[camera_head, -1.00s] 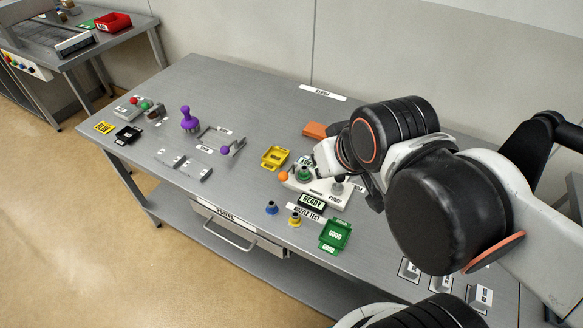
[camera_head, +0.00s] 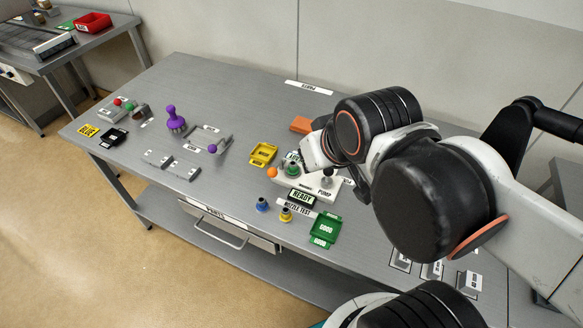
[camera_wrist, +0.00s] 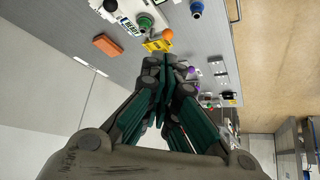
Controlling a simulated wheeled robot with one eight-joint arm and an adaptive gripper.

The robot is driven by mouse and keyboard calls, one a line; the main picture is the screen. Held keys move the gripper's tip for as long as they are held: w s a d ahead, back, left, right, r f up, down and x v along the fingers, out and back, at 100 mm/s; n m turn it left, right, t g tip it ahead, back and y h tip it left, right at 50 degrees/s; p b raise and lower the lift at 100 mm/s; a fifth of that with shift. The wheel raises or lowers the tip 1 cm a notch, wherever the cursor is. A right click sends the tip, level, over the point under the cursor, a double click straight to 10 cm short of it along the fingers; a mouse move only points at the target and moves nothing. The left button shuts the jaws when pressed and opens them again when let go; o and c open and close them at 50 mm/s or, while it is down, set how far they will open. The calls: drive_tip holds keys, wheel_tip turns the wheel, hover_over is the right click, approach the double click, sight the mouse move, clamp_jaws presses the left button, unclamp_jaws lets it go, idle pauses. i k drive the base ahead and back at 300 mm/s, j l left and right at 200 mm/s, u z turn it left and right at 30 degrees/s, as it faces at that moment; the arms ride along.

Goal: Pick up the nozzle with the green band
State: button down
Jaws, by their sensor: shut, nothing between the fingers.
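The nozzle with the green band (camera_head: 292,170) stands on the white pump base, beside the orange ball and behind the READY display. It also shows in the wrist view (camera_wrist: 145,23), near the top. A blue-banded nozzle (camera_head: 262,204) and a yellow-banded nozzle (camera_head: 285,214) stand on the table in front of the pump base. My gripper (camera_wrist: 172,66) is shut and empty in the wrist view, apart from the green-banded nozzle. In the head view my arm reaches in from the right and its fingers cannot be made out.
A yellow tray (camera_head: 263,154) lies behind the pump base (camera_head: 317,187), with an orange block (camera_head: 301,124) farther back. A green GOOD tray (camera_head: 325,230) lies in front. A purple knobbed thing (camera_head: 174,118) and grey fixtures stand left. The table's left front is mostly clear.

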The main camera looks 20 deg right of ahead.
sight(293, 169)
drive_tip(key=k+j+z, duration=0.2)
drive_tip(key=k, duration=0.3)
drive_tip(key=k+j+z, duration=0.2)
drive_tip(key=k, duration=0.3)
drive_tip(key=j, duration=0.1)
